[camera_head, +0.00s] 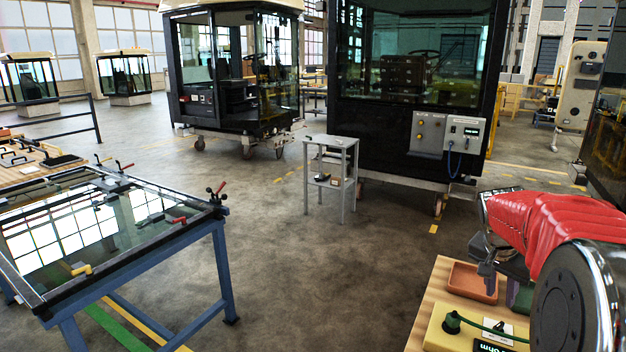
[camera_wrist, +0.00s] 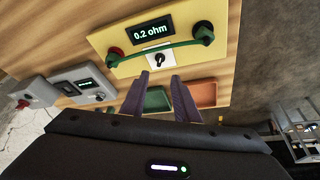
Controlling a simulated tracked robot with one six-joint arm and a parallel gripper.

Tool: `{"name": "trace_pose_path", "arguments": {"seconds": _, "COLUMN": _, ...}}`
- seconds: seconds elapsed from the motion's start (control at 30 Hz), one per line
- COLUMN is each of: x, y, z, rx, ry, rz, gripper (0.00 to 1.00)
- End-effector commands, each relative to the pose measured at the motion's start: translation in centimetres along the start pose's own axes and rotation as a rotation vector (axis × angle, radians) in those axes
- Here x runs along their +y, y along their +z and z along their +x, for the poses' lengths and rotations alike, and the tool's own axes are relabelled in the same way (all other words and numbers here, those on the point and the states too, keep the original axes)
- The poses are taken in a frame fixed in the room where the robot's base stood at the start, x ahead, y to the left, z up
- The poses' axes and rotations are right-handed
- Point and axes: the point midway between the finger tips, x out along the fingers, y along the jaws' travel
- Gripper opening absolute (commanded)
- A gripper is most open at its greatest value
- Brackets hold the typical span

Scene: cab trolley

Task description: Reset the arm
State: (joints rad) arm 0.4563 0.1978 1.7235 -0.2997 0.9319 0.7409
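My arm, with a red padded cover and polished metal joints, fills the right edge of the head view. My gripper (camera_head: 486,278) is partly seen there above a wooden bench top (camera_head: 428,303), near a terracotta tray (camera_head: 472,282). In the wrist view the two fingers of my gripper (camera_wrist: 160,82) stand apart with nothing between them. They point toward a yellow tester (camera_wrist: 130,42) whose display reads 0.2 ohm. A green cable (camera_wrist: 155,49) arches across the tester between two plugs. A green tray (camera_wrist: 157,100) is partly hidden behind the fingers.
A blue-legged table (camera_head: 222,270) with a glass panel stands at left. A grey trolley (camera_head: 331,150) stands before a dark cab (camera_head: 345,115). Another cab (camera_head: 180,75) is behind. Grey instruments (camera_wrist: 84,85) lie on the bench. The floor (camera_head: 310,270) between table and bench is clear.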

Motion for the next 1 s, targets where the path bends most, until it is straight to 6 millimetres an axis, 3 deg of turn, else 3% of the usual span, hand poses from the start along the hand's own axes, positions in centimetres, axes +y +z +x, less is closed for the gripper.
{"name": "trace_pose_path", "arguments": {"seconds": 0.17, "x": 0.5, "y": 2.6, "z": 1.5, "rx": -0.055, "ry": 0.001, "rz": -0.119, "gripper": 0.28}}
{"name": "trace_pose_path", "arguments": {"seconds": 0.27, "x": 1.0, "y": 4.7, "z": 1.3, "rx": -0.080, "ry": -0.009, "rz": -0.192, "gripper": 0.28}}
{"name": "trace_pose_path", "arguments": {"seconds": 1.0, "x": 1.7, "y": 20.1, "z": -6.3, "rx": -0.095, "ry": -0.191, "rz": -0.640, "gripper": 0.28}}
